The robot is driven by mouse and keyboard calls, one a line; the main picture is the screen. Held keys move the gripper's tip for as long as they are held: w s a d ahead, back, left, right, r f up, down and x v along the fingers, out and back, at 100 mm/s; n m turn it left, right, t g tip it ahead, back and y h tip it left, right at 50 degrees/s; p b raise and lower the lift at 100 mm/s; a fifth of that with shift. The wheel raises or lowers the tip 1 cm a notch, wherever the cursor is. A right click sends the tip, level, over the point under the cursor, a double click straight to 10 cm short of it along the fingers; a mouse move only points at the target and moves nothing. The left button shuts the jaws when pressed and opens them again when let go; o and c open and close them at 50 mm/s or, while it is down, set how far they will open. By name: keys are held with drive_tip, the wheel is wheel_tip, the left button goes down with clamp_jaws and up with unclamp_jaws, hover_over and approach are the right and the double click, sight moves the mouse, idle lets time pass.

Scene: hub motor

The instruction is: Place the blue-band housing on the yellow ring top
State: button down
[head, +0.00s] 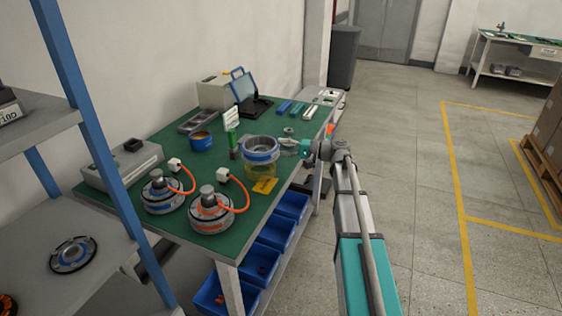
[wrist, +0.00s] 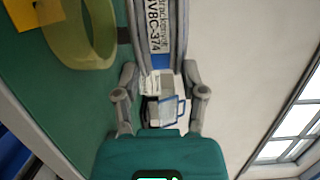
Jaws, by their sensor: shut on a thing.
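The blue-band housing (head: 261,143) is a grey ring with a blue band, and part of it with a printed label shows in the wrist view (wrist: 158,30). My gripper (wrist: 160,72) is shut on its wall, with one finger on each side; in the head view my gripper (head: 285,147) reaches it from the right. The yellow ring (head: 259,172) stands on the green table below the housing. In the wrist view the yellow ring (wrist: 103,35) is on the left, with a narrow gap between it and the housing. The exact centring cannot be told.
A yellow card (head: 264,186) lies in front of the ring. A blue-ringed motor (head: 160,194) and an orange-ringed motor (head: 211,214) with orange cables stand at the near left. A blue tin (head: 201,142) and a green upright holder (head: 233,140) are close behind.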

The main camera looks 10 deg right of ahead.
idle(0.4)
drive_tip(key=shift+w+a+f+b, duration=0.3)
drive_tip(key=shift+w+f+b, duration=0.1)
drive_tip(key=shift+f+b, duration=1.6)
drive_tip(key=shift+b, duration=0.05)
drive_tip(key=shift+c, duration=0.4)
unclamp_jaws()
drive_tip(key=shift+s, duration=0.1)
drive_tip(key=v, duration=1.2)
